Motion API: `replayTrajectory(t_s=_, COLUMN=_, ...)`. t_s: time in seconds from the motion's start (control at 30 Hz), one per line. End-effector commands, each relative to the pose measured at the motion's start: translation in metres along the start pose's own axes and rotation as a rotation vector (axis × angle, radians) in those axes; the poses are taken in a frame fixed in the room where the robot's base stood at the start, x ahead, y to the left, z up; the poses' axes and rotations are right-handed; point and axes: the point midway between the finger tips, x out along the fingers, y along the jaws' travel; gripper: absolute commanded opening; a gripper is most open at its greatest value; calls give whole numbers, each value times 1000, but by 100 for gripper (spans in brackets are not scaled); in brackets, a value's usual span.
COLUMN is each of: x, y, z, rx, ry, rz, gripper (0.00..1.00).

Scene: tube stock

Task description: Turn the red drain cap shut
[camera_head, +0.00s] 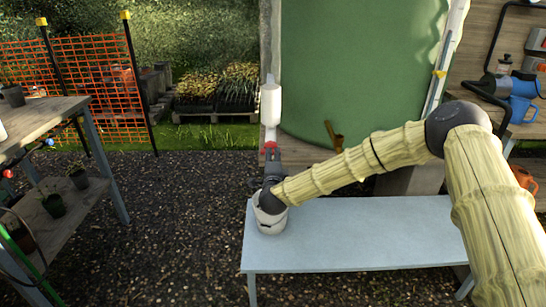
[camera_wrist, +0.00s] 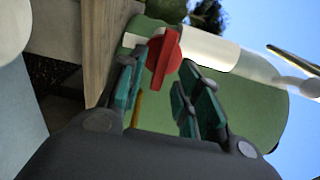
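The red drain cap (camera_head: 270,147) is at the lower end of a white upright tube (camera_head: 270,105), beside the green panel's left edge. In the wrist view the red cap (camera_wrist: 166,58) shows as a disc with a raised bar. The white tube (camera_wrist: 215,50) runs away to the right behind it. My gripper (camera_head: 270,161) is just below the cap and points up at it. In the wrist view my gripper's (camera_wrist: 162,72) teal-padded fingers are spread, with the cap between or just beyond their tips. I cannot tell whether either finger touches it.
A pale blue bench (camera_head: 350,235) stands below my arm. A green panel (camera_head: 360,75) is behind. A wooden table (camera_head: 45,125) with pots is at left, near an orange mesh fence (camera_head: 85,80). A shelf with a blue watering can (camera_head: 490,85) is at right. Gravel lies open between.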

Motion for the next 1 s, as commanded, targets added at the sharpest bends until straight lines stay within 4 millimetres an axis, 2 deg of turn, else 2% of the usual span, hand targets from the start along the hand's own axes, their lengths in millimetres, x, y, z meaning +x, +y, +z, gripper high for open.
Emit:
replayTrajectory(t_s=0.3, x=-59, y=0, z=-1, rx=0, ry=-1, rz=2, gripper=34)
replayTrajectory(t_s=0.5, x=-86, y=1, z=0, rx=0, ry=-1, rz=2, gripper=34)
replayTrajectory(t_s=0.7, x=-98, y=0, z=-1, rx=0, ry=0, rz=1, gripper=34)
replayTrajectory(t_s=1.0, x=-100, y=0, z=-1, rx=0, ry=1, rz=0, gripper=34)
